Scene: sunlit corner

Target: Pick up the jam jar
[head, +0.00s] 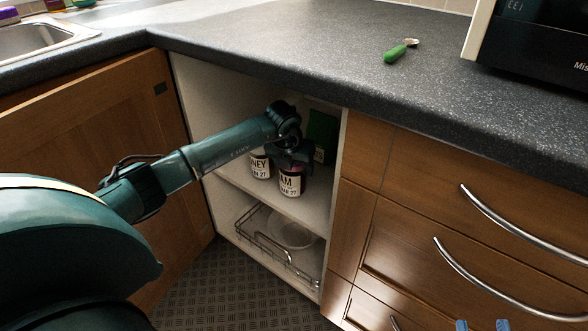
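The jam jar (290,184), with a pale label partly reading "AM", stands upright on the cupboard's upper shelf. My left arm reaches into the open cupboard from the left. Its gripper (291,160) is at the top of the jam jar and covers its lid. I cannot see its fingertips clearly, nor whether they touch or grip the jar. My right gripper (482,326) shows only as two blue fingertips at the bottom edge, apart with nothing visible between them, in front of the drawers.
A honey jar (260,166) stands close on the left of the jam jar. A green box (322,130) is behind on the right. The shelf (305,209) is narrow. A wire rack with a plate (291,233) is below. The worktop (300,50) overhangs the cupboard.

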